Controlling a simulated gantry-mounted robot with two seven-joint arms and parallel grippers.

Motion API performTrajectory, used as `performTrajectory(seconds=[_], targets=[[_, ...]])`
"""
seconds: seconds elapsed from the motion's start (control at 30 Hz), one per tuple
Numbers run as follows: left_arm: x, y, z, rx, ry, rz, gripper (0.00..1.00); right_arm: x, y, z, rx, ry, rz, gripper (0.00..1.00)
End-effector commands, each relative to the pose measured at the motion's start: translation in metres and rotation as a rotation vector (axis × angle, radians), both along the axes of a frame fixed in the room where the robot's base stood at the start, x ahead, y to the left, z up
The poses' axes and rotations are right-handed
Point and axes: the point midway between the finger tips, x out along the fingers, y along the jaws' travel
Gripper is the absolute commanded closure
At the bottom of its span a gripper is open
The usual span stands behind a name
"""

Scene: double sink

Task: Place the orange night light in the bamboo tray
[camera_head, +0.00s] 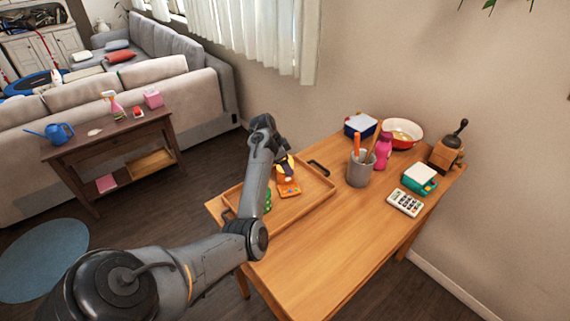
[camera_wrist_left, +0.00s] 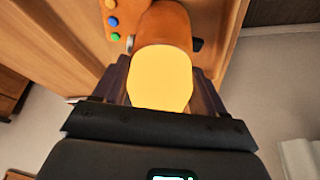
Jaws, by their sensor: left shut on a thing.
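The orange night light (camera_wrist_left: 163,35) has a pale yellow face (camera_wrist_left: 160,80) and sits between the fingers of my left gripper (camera_wrist_left: 160,95) in the left wrist view. In the head view my left gripper (camera_head: 284,161) is shut on it, over the back part of the bamboo tray (camera_head: 302,207). Only a small part of the light shows there, beside the fingers. I cannot tell whether it touches the tray. My right gripper is not in view.
An orange toy with coloured buttons (camera_head: 289,188) lies in the tray right by the held light. A green item (camera_head: 267,203) is partly behind my arm. A grey utensil cup (camera_head: 360,171), pink bottle (camera_head: 383,150) and calculator (camera_head: 405,202) stand right of the tray.

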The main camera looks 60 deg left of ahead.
Motion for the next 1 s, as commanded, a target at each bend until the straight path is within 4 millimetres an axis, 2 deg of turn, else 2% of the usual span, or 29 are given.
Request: performTrajectory(seconds=[0.17,0.2,0.33,0.73,0.87,1.0], targets=[[0.0,0.0,-0.003,0.0,0.0,0.001,0.63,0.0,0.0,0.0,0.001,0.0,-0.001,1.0],[0.0,0.0,-0.003,0.0,0.0,0.001,0.24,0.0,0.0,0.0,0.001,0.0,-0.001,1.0],[0.0,0.0,-0.003,0.0,0.0,0.0,0.04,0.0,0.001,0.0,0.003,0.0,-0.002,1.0],[0.0,0.0,0.002,0.001,0.0,0.0,0.03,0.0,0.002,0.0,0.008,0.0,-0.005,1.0],[-0.005,0.002,0.016,0.002,-0.001,0.002,0.03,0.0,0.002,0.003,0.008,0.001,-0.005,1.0],[-0.014,0.003,0.037,0.003,-0.002,0.002,0.03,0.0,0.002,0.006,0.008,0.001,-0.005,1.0]])
